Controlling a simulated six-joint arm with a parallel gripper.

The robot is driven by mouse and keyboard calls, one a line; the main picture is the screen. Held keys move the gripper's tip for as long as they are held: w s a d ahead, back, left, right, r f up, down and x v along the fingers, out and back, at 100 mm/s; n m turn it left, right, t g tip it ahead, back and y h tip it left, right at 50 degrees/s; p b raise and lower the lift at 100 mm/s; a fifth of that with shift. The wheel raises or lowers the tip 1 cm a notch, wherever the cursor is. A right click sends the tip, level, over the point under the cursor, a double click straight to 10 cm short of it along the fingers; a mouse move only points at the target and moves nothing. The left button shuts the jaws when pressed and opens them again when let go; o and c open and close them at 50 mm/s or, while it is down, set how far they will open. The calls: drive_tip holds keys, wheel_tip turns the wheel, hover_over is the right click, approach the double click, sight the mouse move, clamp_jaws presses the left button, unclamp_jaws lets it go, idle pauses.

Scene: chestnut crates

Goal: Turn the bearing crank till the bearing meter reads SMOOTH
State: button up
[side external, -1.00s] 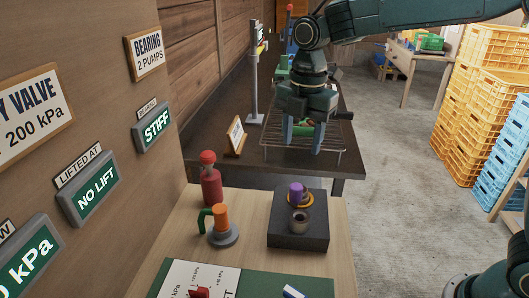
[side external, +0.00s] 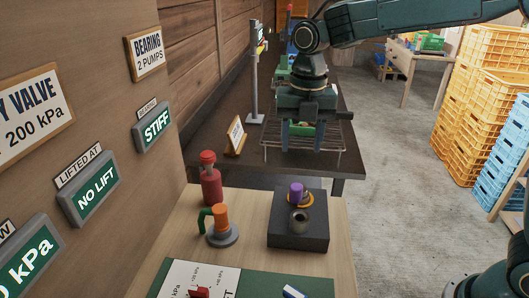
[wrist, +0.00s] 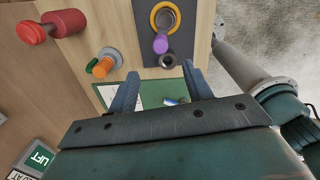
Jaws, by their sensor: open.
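The bearing meter (side external: 156,125) on the wooden wall panel reads STIFF. I cannot tell for sure which part is the bearing crank. An orange knob with a green curved handle (side external: 221,214) stands on a round grey base on the light wood table; the orange knob also shows in the wrist view (wrist: 103,66). A dark block (side external: 300,233) beside it carries a purple knob (side external: 296,192), a yellow ring and a grey hollow cylinder (side external: 299,221).
A red bottle-shaped part (side external: 211,182) stands behind the orange knob. A sign reads BEARING 2 PUMPS (side external: 147,52); another meter reads NO LIFT (side external: 95,187). A green mat (side external: 262,285) lies in front. The wire rack (side external: 335,157) stands on the dark table. Crates stand far right.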

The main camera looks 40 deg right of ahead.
sight(296, 186)
wheel_tip(296, 186, down, 13)
drive_tip(key=shift+a+f, duration=0.1)
drive_tip(key=shift+a, duration=0.05)
idle(0.5)
drive_tip(key=c, duration=1)
